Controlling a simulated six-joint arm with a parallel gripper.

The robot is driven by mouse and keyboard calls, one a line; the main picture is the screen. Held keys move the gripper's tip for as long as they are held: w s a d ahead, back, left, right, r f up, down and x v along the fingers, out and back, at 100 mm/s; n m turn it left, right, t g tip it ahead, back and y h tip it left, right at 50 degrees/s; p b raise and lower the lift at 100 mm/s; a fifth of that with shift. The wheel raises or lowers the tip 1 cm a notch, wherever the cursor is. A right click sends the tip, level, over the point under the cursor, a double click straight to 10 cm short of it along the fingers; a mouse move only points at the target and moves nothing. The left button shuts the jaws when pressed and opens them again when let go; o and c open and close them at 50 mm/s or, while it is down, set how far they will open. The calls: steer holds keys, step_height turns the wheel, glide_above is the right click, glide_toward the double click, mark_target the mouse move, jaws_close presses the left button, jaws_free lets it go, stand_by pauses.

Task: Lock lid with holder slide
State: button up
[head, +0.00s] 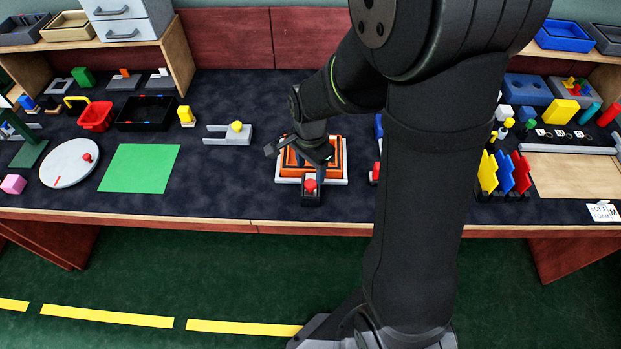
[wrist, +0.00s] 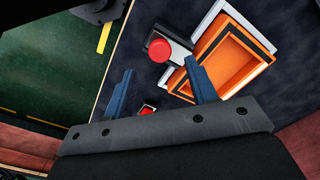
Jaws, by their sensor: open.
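An orange square part (head: 338,150) with a raised rim and recessed middle sits in a white and dark frame (head: 345,178). I cannot tell whether the orange part is the lid or an open box. A dark slide block (head: 312,199) with a round red knob (head: 310,185) is at the frame's front edge. The wrist view shows the red knob (wrist: 159,48) on its block (wrist: 181,49), beside the orange part (wrist: 212,62). My gripper (head: 300,158) is above the frame, fingers apart and empty. In the wrist view its blue-grey fingers (wrist: 159,68) point toward the knob and orange part.
A grey forked holder with a yellow knob (head: 236,127) stands to the left. A green mat (head: 140,168) and a white disc (head: 68,168) lie further left. A blue and red item (head: 376,172) is partly hidden by my arm. The dark table in front is clear.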

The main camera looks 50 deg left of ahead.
mark_target(310, 183)
steer(key=shift+f, duration=2.7)
